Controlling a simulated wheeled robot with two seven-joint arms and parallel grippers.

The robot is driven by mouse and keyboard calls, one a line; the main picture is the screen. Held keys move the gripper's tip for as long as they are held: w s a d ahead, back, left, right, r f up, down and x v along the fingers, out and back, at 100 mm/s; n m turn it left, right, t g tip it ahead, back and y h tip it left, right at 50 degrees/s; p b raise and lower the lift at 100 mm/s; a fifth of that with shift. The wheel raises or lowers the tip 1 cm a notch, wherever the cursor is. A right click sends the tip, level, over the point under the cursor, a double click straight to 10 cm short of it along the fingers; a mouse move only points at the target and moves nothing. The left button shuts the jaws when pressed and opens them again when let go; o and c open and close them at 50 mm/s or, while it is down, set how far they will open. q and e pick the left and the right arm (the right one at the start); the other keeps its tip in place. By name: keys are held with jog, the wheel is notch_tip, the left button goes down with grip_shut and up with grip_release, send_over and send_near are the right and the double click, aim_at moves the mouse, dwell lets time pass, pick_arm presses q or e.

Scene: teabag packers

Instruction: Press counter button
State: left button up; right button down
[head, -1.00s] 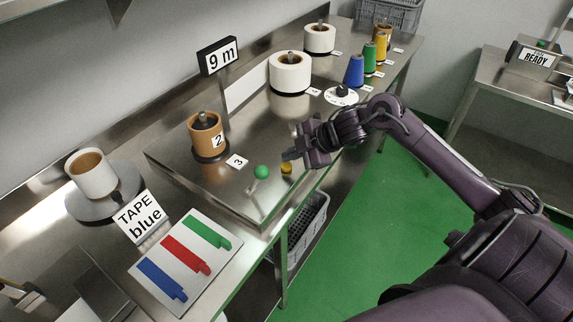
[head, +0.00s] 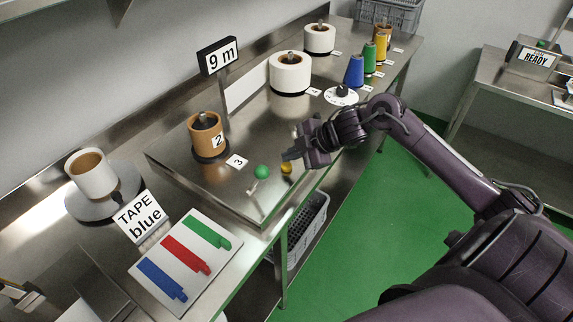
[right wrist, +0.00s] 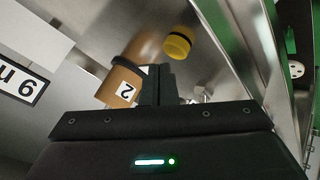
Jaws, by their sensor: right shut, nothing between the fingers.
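A small round yellow button (head: 286,169) sits near the front edge of the raised steel platform, right of a green ball knob (head: 261,172) on a lever. My right gripper (head: 288,155) is shut and empty, with its fingertips close above the yellow button in the head view. In the right wrist view the button (right wrist: 177,46) shows just beyond the closed fingertips (right wrist: 158,70), slightly to their right. I see a gap between them there, and no clear contact. My left gripper is not in view.
A brown roll (head: 205,136) marked 2 and a card (head: 237,161) marked 3 stand left of the button. White rolls (head: 290,73) and coloured spools (head: 355,71) stand farther back. A colour chart (head: 150,284) lies in front. Green floor is open at right.

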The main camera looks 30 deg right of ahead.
aim_at(291, 166)
jog(key=shift+f, duration=0.4)
jog(key=shift+f+b, duration=0.4)
jog(key=shift+f, duration=0.2)
dwell(0.9)
jog(key=shift+r, duration=0.15)
jog(key=shift+r+p, duration=0.85)
jog(key=shift+p, duration=0.1)
notch_tip(291, 166, up, 5)
jog(key=p, duration=0.4)
jog(key=shift+r+p, duration=0.1)
jog(key=shift+p, duration=0.3)
